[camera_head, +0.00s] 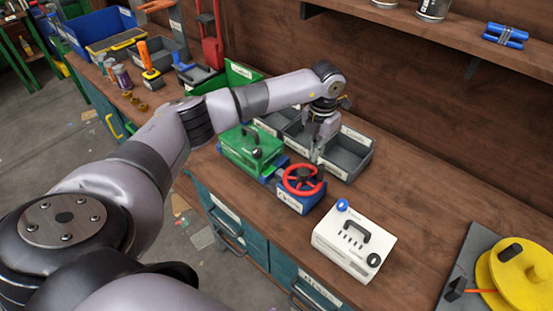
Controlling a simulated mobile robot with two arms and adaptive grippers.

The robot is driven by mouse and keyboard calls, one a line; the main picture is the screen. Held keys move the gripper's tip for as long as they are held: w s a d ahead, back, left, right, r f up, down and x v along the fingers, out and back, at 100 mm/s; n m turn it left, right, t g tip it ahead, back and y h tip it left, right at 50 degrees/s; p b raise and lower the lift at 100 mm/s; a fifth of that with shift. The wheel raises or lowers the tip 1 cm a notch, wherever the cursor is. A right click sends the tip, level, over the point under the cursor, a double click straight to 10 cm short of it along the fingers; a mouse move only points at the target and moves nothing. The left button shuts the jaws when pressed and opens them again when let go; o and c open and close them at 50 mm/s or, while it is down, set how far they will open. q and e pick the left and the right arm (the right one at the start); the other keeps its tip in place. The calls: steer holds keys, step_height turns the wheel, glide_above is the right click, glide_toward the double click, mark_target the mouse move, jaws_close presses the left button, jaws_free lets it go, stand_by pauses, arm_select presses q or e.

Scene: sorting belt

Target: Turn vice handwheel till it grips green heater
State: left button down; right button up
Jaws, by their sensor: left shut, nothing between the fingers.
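The red vice handwheel (289,187) sits on the blue vice body (301,204) on the bench. The green heater (237,150) is a box with a dark handle, just left of and behind the handwheel, with blue vice parts at its base. I cannot tell whether the vice jaws touch it. My left gripper (316,158) points down just behind and above the handwheel, shut and empty. I cannot tell whether its tips touch the wheel. My right gripper is not in view.
A white box with a black handle (335,245) stands right of the vice. Grey bins (346,157) lie behind my gripper. A yellow reel (520,270) is at lower right. Bare bench (430,190) lies between.

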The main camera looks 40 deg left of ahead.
arm_select(q)
step_height(320, 180, up, 6)
steer(key=p, duration=0.3)
stand_by(0.5)
